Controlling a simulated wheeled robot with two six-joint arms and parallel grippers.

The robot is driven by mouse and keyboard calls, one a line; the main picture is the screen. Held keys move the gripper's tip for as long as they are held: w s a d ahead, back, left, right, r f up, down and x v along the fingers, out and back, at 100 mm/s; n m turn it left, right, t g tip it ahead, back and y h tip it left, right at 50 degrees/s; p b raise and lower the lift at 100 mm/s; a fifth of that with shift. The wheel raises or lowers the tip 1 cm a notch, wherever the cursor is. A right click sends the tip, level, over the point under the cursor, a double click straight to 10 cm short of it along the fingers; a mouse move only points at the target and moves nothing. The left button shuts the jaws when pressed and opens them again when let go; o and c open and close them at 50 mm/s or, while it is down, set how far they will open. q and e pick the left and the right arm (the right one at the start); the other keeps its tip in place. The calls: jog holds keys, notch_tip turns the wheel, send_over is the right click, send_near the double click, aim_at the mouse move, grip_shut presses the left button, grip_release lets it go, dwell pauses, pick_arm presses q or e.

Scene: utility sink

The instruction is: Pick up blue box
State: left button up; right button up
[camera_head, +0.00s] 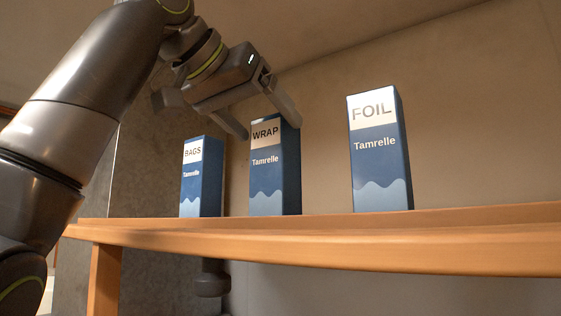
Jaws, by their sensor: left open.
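Three tall blue boxes with white tops stand upright on a wooden shelf (330,240). The BAGS box (202,182) is at the left, the WRAP box (268,180) is in the middle and the FOIL box (376,160) is at the right. My left gripper (270,128) comes down from the upper left and is open at the top of the WRAP box. One finger is at that box's upper left, the other at its upper right. Whether either finger touches it I cannot tell. My right gripper is out of view.
The gap between the BAGS and WRAP boxes is narrow. Bare shelf lies between the WRAP and FOIL boxes and to the right of FOIL. A plain wall (470,110) rises behind. A dark round fitting (212,280) shows below the shelf.

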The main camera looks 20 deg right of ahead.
aim_at(278, 146)
pick_arm(q)
jog(key=shift+w+d, duration=0.15)
jog(key=shift+d, duration=0.05)
jog(key=shift+f, duration=0.15)
jog(key=shift+w+f+p, duration=0.15)
jog(key=shift+f+p, duration=0.05)
jog(key=shift+p, duration=0.25)
jog(key=p+x, duration=0.1)
jog(key=x, duration=0.3)
jog(key=shift+f+p, duration=0.2)
jog(key=shift+p, duration=0.1)
jog(key=shift+w+d+f, duration=0.1)
jog(key=shift+c, duration=0.5)
jog(key=shift+s+a, duration=0.25)
jog(key=shift+a, duration=0.05)
jog(key=shift+c, duration=1.2)
jog(key=c, duration=0.7)
jog(key=shift+c, duration=0.7)
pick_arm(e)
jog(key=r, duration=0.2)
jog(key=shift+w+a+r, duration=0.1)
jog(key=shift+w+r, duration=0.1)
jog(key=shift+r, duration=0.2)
